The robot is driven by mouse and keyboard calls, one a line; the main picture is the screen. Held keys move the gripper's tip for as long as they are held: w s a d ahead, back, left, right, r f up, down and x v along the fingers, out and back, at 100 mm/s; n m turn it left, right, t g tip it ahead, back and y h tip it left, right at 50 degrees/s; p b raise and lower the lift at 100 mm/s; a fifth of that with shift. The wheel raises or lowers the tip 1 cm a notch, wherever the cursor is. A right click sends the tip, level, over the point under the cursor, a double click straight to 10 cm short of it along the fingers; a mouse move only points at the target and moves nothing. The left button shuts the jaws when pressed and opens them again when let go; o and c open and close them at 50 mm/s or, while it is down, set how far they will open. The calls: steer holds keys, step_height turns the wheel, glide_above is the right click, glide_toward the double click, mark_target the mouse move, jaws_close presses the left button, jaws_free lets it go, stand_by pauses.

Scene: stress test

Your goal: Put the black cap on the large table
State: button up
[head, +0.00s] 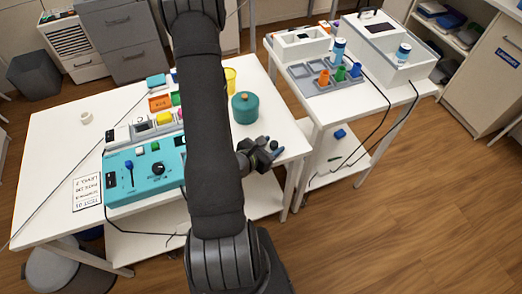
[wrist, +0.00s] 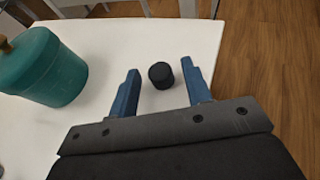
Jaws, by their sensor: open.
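The black cap (wrist: 161,75) is a small dark cylinder on the white top of the large table (wrist: 115,32), near its right edge. In the wrist view it lies between and just beyond the tips of my two blue fingers. My gripper (wrist: 160,80) is open and empty, with the cap apart from both fingers. In the head view my gripper (head: 274,148) is over the right part of the large table (head: 50,150). The cap cannot be made out clearly there.
A teal lidded pot (wrist: 42,65) stands left of my gripper; it also shows in the head view (head: 245,108). A teal control box (head: 147,172) sits on the large table. A smaller table (head: 330,115) at right holds white devices and a grey rack (head: 325,82).

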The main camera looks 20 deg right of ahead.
steer(key=v, duration=1.2)
steer(key=shift+d, duration=0.1)
stand_by(0.7)
steer(key=shift+x, duration=5.55)
steer(key=shift+w, duration=0.1)
